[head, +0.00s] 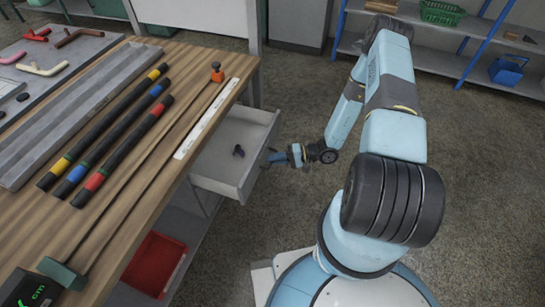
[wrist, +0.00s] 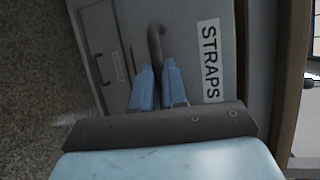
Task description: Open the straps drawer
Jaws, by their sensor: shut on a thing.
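The straps drawer (head: 222,186) stands pulled out from under the wooden workbench in the head view, its inside showing, with a small dark item (head: 238,151) in it. In the wrist view its grey front (wrist: 190,30) carries a white STRAPS label (wrist: 211,62) beside a dark bar handle (wrist: 155,42). My gripper (wrist: 158,78) has its blue fingers shut on the handle. In the head view my gripper (head: 272,158) is at the drawer's outer front; the handle is too small to make out there.
A red bin (head: 153,264) sits below the bench. Shelving (head: 455,45) stands at the back right. The floor between is clear.

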